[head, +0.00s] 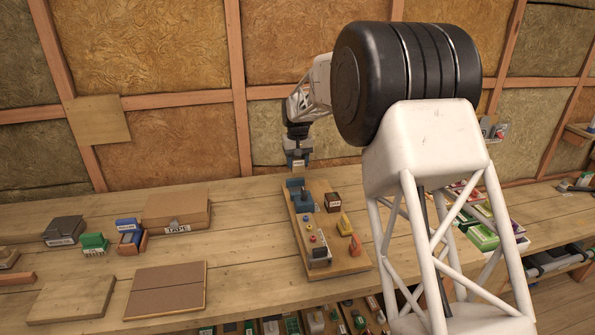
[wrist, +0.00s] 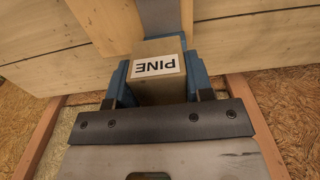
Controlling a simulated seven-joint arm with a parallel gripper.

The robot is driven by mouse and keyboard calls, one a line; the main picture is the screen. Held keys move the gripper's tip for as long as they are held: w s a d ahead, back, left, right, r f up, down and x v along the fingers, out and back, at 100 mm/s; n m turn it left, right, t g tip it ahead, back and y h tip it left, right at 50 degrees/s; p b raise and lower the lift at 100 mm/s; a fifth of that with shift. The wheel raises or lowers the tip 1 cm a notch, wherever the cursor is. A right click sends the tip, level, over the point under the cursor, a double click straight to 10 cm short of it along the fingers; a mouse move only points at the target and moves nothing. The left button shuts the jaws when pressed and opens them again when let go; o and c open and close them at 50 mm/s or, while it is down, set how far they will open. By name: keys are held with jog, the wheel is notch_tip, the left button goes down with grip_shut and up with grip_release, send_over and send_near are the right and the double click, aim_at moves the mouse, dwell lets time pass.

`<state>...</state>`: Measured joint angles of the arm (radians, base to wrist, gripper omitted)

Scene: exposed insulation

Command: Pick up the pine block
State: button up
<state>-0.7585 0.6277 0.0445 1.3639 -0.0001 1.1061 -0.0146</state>
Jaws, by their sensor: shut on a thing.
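The pine block (wrist: 157,67) is a small wooden block with a white label reading PINE, seen upside down in the wrist view. My gripper (wrist: 160,80) has its blue fingers on both sides of the block and is shut on it. In the head view my gripper (head: 298,157) is at the far side of the workbench, just behind a wooden board of parts. The block shows there only as a small light patch between the fingers. I cannot tell how far it is above the bench.
The wooden board (head: 345,262) carries a blue tool, a dark block and yellow and red pieces. To the left stand a box labelled TAPE (head: 180,210), a green block (head: 95,242) and a grey block (head: 64,230). Brown panels (head: 166,288) lie in front. Bare bench (head: 240,240) separates them.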

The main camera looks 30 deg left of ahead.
jog(key=shift+r, duration=0.5)
